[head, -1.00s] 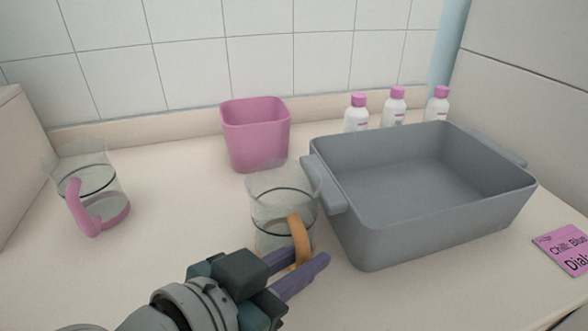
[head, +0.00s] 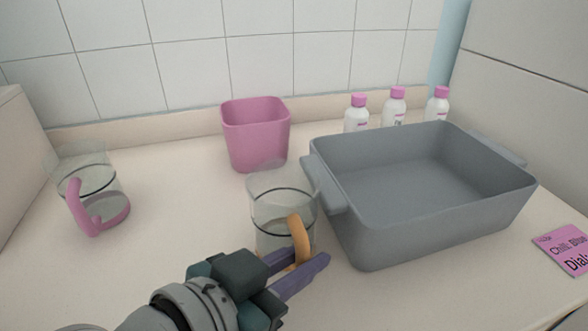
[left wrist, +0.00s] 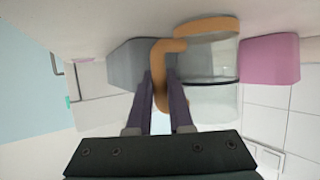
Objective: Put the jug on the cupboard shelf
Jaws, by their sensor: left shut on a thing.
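A clear glass jug with an orange handle (head: 283,212) stands upright near the middle of the counter, left of the grey basin. My left gripper (head: 299,268) is shut on its orange handle, with a purple finger on each side. In the left wrist view the fingers (left wrist: 160,95) close around the orange handle of the jug (left wrist: 210,75), which appears upside down there. A second clear jug with a pink handle (head: 93,193) stands at the far left. My right gripper is not in view. No cupboard shelf can be made out.
A large grey basin (head: 365,235) stands close to the right of the orange-handled jug. A pink bin (head: 256,135) is just behind the jug. Several white bottles with pink caps (head: 396,107) stand at the back. A pink card (head: 566,249) lies at right. The counter between the jugs is clear.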

